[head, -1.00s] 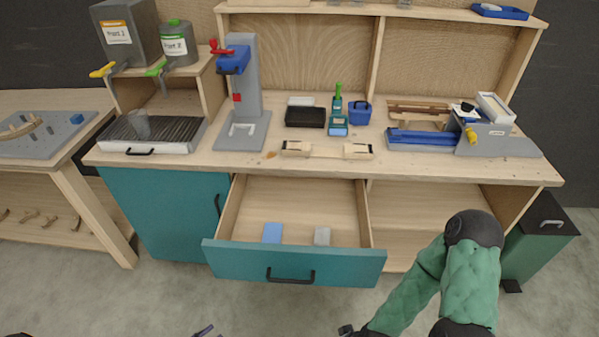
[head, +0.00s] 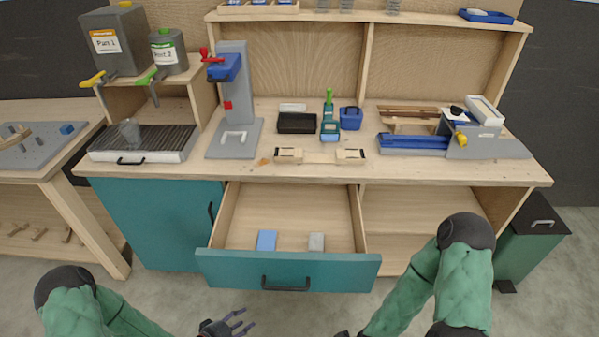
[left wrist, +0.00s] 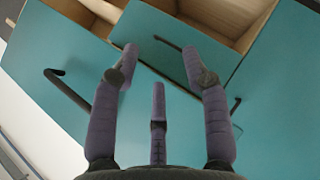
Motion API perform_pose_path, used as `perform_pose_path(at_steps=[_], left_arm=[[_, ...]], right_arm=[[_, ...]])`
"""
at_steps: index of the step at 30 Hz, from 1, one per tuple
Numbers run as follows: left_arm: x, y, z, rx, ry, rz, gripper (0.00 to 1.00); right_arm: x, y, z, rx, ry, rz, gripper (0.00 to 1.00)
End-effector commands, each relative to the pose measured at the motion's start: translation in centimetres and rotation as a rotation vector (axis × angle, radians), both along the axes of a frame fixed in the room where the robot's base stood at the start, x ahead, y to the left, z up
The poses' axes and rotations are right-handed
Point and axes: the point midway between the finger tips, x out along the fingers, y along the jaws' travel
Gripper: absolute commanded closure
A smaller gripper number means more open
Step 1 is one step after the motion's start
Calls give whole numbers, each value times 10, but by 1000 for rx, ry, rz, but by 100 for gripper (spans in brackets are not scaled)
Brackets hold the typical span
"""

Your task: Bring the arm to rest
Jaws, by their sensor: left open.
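My left gripper (head: 238,323) is at the bottom of the head view, in front of the teal bench and below the open drawer (head: 288,272). Its purple fingers are spread apart and hold nothing. In the left wrist view the same fingers (left wrist: 160,75) are spread in front of teal cabinet fronts and dark handles. My right arm is bent at the lower right of the head view. Its gripper is cut off by the bottom edge, with only a dark tip showing.
The drawer stands pulled out and holds a blue block (head: 266,240) and a grey block (head: 316,241). A green bin (head: 530,245) stands at the right. A side table (head: 62,180) is at the left. The floor before the bench is clear.

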Motion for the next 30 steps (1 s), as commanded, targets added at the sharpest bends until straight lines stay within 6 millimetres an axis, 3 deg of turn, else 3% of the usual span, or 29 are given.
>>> perform_pose_path(at_steps=[5,9,18,23,30], left_arm=[[-16,-32,-17,165,170,-86,54],[-44,-53,-24,277,315,-172,54],[-107,-83,-18,403,549,-322,54],[-118,-87,-16,416,587,-345,54],[-118,-87,-16,416,590,-344,54]], right_arm=[[0,0,0,0,0,0,60],[0,0,0,0,0,0,60],[0,0,0,0,0,0,60],[0,0,0,0,0,0,60],[0,0,0,0,0,0,60]])
